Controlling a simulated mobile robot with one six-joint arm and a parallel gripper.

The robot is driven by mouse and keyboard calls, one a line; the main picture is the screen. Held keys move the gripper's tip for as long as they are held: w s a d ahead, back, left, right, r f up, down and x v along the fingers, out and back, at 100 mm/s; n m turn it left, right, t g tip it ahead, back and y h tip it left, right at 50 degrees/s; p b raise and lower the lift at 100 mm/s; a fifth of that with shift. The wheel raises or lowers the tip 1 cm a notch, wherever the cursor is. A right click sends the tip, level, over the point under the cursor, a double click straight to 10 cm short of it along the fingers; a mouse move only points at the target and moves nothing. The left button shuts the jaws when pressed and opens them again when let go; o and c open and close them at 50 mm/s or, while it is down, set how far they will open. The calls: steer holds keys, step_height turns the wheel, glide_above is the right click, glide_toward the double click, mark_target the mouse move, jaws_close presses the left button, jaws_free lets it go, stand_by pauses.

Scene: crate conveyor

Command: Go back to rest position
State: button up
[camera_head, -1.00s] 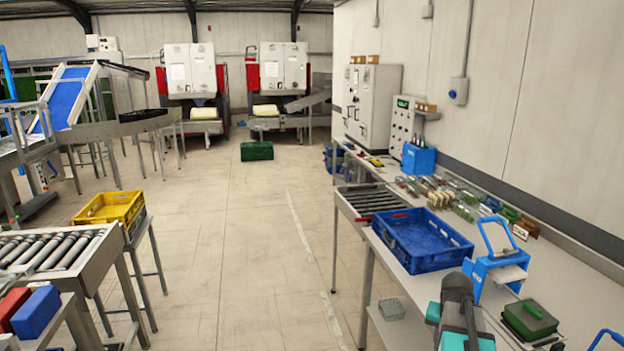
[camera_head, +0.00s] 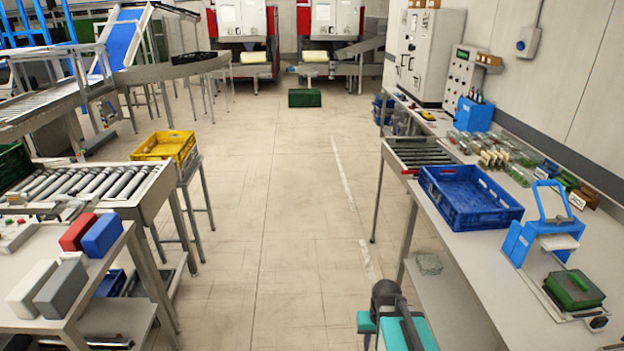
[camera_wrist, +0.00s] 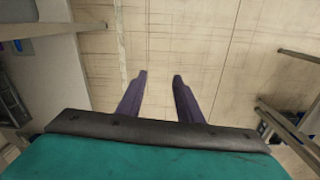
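My gripper (camera_wrist: 160,76) shows in the wrist view as two dark purple fingers, spread apart with nothing between them. It points down over the bare floor. In the head view part of my arm, teal and dark grey, is at the bottom centre, left of the right-hand bench; the fingers are hidden there.
A blue crate (camera_head: 464,215) stands on the right bench (camera_head: 462,282), with a blue-handled device (camera_head: 537,240) and a green block (camera_head: 574,290) nearby. A yellow crate (camera_head: 167,148) stands by the left roller conveyor (camera_head: 95,187). The aisle floor (camera_head: 290,230) between is clear.

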steer(key=s+a+f+g+b, duration=0.2)
steer(key=s+f+g+b, duration=0.4)
steer(key=s+f, duration=2.1)
step_height(320, 180, down, 2)
steer(key=b, duration=0.4)
steer(key=shift+n, duration=0.4)
